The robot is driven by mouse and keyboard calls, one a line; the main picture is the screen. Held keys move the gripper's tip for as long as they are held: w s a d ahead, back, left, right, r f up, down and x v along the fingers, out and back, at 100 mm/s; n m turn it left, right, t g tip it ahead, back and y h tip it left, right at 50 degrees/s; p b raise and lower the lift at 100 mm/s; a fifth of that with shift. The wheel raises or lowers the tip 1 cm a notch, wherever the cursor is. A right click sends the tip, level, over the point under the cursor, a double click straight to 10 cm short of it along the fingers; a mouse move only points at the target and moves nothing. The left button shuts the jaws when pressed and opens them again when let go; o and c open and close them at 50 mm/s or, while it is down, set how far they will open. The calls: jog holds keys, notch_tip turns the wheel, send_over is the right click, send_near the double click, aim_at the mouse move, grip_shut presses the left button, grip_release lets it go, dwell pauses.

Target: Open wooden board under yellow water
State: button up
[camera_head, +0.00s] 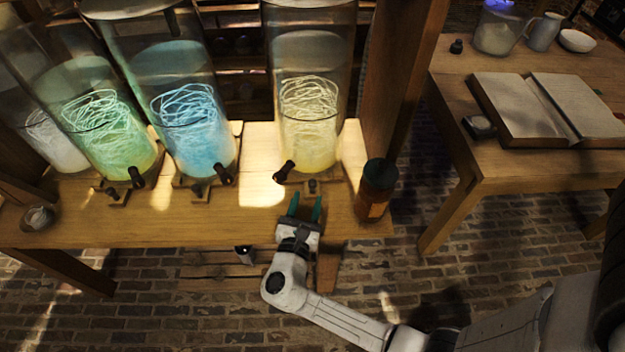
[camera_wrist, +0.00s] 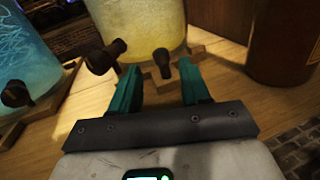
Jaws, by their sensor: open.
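The jar of yellow water (camera_head: 308,120) stands upright at the right end of the wooden shelf, with a dark tap (camera_head: 284,171) at its lower left. Under it is a wooden board (camera_head: 328,187) with a small dark knob (camera_head: 312,186) at its front. In the wrist view the yellow jar (camera_wrist: 145,25) is ahead, with the board (camera_wrist: 182,63) below it and the knob (camera_wrist: 162,62) between my fingertips in the picture. My gripper (camera_head: 304,203) is open with green fingers, just in front of the board; it also shows in the wrist view (camera_wrist: 160,76). I cannot tell if it touches the knob.
A blue jar (camera_head: 193,130), a green jar (camera_head: 105,135) and a white jar (camera_head: 52,140) stand to the left. A brown bottle (camera_head: 375,190) is close on the right, near a wooden post (camera_head: 395,75). A table (camera_head: 500,172) with an open book (camera_head: 545,105) is farther right.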

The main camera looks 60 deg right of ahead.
aim_at(311, 186)
jog(key=x, duration=0.6)
jog(key=shift+w+d, duration=0.1)
jog(key=shift+d, duration=0.2)
jog(key=shift+c, duration=0.3)
grip_shut()
